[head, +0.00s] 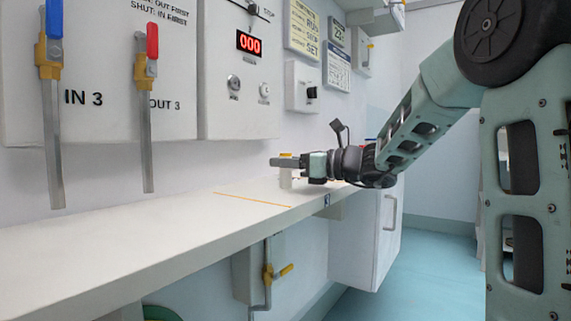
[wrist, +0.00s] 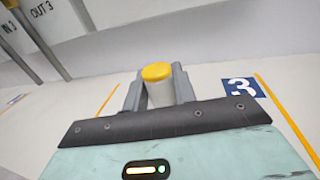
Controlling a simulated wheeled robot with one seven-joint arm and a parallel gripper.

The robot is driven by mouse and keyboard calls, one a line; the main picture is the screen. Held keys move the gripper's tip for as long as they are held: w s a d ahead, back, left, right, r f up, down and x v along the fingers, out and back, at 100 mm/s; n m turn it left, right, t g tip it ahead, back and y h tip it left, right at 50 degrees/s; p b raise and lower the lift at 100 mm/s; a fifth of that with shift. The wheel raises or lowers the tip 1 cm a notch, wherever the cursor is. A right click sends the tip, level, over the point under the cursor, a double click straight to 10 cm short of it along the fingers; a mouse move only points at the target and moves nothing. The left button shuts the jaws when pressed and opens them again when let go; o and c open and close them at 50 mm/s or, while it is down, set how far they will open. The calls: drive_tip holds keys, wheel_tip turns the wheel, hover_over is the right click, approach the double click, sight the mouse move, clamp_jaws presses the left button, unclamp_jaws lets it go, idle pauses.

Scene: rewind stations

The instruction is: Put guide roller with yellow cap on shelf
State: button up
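The guide roller with the yellow cap (wrist: 157,73) is a white upright cylinder between the fingers of my gripper (wrist: 160,88) in the wrist view. Both fingers lie close against its sides, and my gripper looks shut on it. In the head view, my gripper (head: 285,161) reaches left over the far part of the long white shelf (head: 130,236). The roller's pale body (head: 286,180) shows below the fingers, at or just above the shelf surface; I cannot tell whether it touches. The cap is mostly hidden there.
An orange line (head: 252,199) crosses the shelf left of the roller. A blue "3" label (wrist: 242,88) is right of it in the wrist view. Valves with a blue handle (head: 54,20) and red handle (head: 152,41) hang above the shelf. The near shelf is clear.

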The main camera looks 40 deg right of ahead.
drive_tip(key=o, duration=0.4)
drive_tip(key=shift+r, duration=0.2)
drive_tip(key=p+v, duration=0.3)
drive_tip(key=v, duration=0.9)
drive_tip(key=shift+f+p, duration=0.15)
drive_tip(key=shift+p, duration=0.25)
